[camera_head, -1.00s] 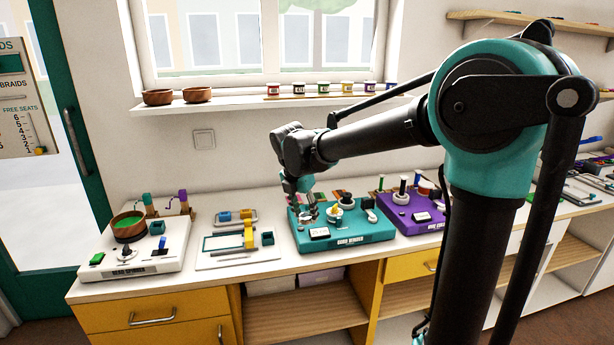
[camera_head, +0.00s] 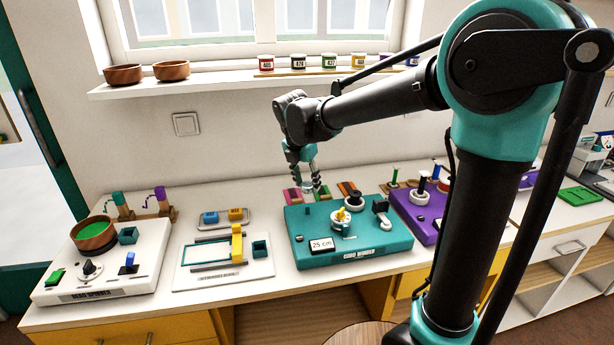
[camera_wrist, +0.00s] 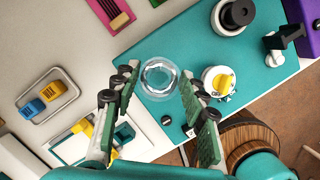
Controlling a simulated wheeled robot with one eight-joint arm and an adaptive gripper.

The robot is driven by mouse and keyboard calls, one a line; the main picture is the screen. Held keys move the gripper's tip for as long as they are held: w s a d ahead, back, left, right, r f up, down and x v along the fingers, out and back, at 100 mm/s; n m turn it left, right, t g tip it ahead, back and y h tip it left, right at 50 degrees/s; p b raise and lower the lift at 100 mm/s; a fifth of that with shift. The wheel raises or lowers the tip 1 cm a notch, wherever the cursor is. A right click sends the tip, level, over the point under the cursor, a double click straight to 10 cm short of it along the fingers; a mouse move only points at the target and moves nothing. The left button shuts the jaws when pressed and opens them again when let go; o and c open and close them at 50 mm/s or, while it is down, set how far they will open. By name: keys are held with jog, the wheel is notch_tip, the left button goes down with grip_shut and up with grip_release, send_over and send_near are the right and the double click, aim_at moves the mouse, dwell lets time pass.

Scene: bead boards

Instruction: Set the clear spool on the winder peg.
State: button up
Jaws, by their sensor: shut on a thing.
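The clear spool (camera_wrist: 160,77) is a transparent ring between my fingertips in the wrist view. In the head view it is a faint pale shape (camera_head: 308,187). My gripper (camera_head: 307,184) is shut on it, pointing down above the back left of the teal cord winder (camera_head: 330,262). The gripper also shows in the wrist view (camera_wrist: 157,84), with green finger pads on both sides of the spool. A short dark peg (camera_head: 307,211) stands at the winder's back left, just below the spool in the head view. In the wrist view the spool's area hides this peg.
The winder also carries a yellow-topped white dial (camera_head: 341,217), a black-and-white spool (camera_head: 354,199), a crank (camera_head: 382,212) and a "25 cm" display (camera_head: 321,244). A purple winder (camera_head: 415,217) stands to the right. A white board with a yellow slider (camera_head: 237,245) lies left.

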aim_at(307, 207)
jog(key=shift+f, duration=2.45)
jog(key=shift+w+f, duration=0.1)
jog(key=shift+f, duration=0.15)
jog(key=shift+f, duration=0.5)
jog(key=shift+f, duration=0.1)
jog(key=shift+f, duration=0.95)
jog(key=o, duration=1)
